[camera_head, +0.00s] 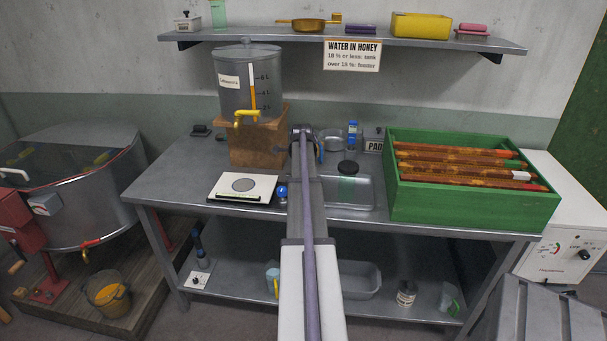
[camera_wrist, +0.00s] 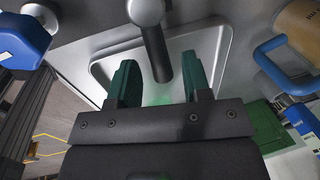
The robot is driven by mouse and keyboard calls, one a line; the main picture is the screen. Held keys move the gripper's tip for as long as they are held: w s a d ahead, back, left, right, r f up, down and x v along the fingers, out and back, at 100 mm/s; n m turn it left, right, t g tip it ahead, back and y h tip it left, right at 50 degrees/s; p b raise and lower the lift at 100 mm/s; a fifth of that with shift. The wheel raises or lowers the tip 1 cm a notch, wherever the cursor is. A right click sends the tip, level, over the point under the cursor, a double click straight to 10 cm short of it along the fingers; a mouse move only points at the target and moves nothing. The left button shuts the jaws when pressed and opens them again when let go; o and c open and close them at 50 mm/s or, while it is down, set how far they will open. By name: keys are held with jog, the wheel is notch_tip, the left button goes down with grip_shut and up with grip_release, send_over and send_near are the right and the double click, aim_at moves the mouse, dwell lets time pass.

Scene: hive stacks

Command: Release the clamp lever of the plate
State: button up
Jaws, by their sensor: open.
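My gripper (camera_wrist: 158,62) shows in the wrist view with its two green fingers apart. A dark grey rod (camera_wrist: 157,52) with a pale rounded head (camera_wrist: 146,11) stands between the fingers; no contact with either finger is clear.
A blue part (camera_wrist: 24,42) is close at the left of the wrist view, and a blue handle (camera_wrist: 270,66) at the right. On the bench, a white scale (camera_head: 262,189) is left of my arm and a green frame box (camera_head: 470,206) stands at the right.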

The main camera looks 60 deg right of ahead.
notch_tip(320, 180, up, 10)
jog(key=a+p, duration=0.2)
jog(key=p, duration=0.8)
jog(key=shift+s+r, duration=0.25)
jog(key=shift+s, duration=0.2)
jog(key=s+a+n+y, duration=0.1)
jog(key=a+n, duration=1.4)
jog(key=a, duration=1.6)
jog(key=s+a+n+g+y, duration=0.1)
jog(key=a+n, duration=1.5)
jog(key=a, duration=1.5)
jog(key=shift+s+a+f, duration=0.15)
jog(key=shift+s, duration=0.15)
